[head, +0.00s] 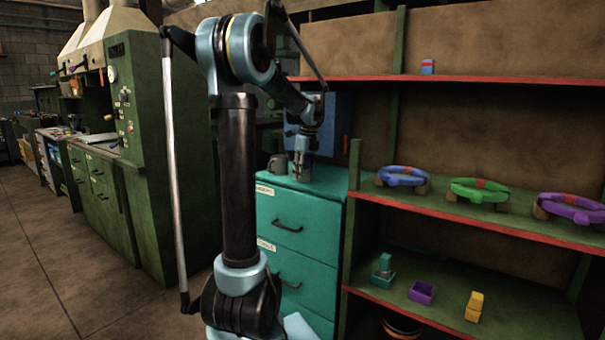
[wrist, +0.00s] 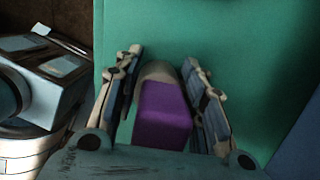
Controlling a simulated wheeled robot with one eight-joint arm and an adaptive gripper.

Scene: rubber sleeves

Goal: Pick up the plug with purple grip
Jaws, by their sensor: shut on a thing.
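The plug with purple grip (wrist: 163,115) is between the two fingers of my gripper (wrist: 160,80) in the wrist view. Its purple block faces the camera, and a grey-beige rounded part shows at its far end. The fingers are closed on its sides. In the head view my gripper (head: 301,168) points down over the top of the teal drawer cabinet (head: 318,188). The plug cannot be made out there. Whether it touches the cabinet top is unclear.
A grey mug (head: 278,164) stands on the cabinet beside my gripper. A blue box (head: 335,125) is behind it. Below are a purple tray (head: 421,292) and a yellow block (head: 474,306).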

